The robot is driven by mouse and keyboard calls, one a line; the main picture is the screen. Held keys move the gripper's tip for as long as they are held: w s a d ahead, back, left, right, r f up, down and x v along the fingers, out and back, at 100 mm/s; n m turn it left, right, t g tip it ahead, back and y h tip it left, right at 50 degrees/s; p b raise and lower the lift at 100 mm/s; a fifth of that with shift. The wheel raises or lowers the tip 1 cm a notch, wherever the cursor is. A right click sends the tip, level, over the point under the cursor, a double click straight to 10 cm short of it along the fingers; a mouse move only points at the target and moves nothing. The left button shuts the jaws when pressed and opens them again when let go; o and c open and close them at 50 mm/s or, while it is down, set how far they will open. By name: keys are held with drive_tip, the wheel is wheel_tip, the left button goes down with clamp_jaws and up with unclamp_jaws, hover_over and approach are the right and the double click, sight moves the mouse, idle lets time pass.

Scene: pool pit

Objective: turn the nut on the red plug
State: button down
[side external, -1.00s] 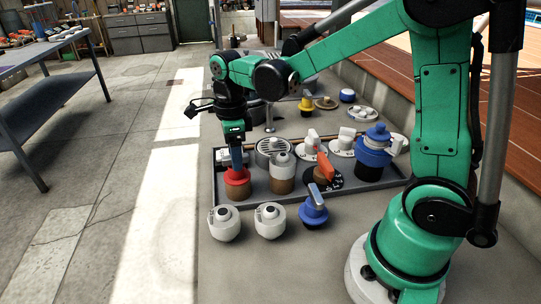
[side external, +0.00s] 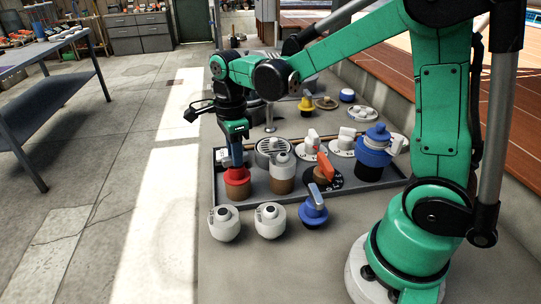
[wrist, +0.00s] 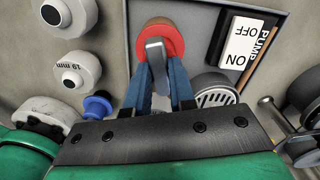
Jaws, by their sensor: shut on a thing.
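The red plug (side external: 237,177) sits on a brown base at the left end of the grey tray. It also shows at the top middle of the wrist view (wrist: 174,38). A grey upright piece (wrist: 155,48), seemingly the nut, stands on the red plug. My gripper (side external: 236,164) points down over the red plug, and its blue fingers (wrist: 158,72) are shut on the grey piece from both sides. The fingers hide part of the piece and of the plug's near side.
The tray (side external: 360,188) also holds a white-topped plug (side external: 282,163), an orange-handled valve (side external: 325,168) and a blue stacked plug (side external: 375,153). White fittings (side external: 225,223) and a blue valve (side external: 313,211) stand in front. A PUMP switch (wrist: 241,43) lies near the red plug.

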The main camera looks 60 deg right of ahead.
drive_tip(key=n, duration=1.2)
drive_tip(key=shift+n, duration=0.3)
drive_tip(key=n, duration=1.2)
drive_tip(key=shift+n, duration=0.4)
drive_tip(key=n, duration=1.2)
drive_tip(key=shift+n, duration=0.4)
drive_tip(key=n, duration=1.1)
drive_tip(key=shift+n, duration=0.3)
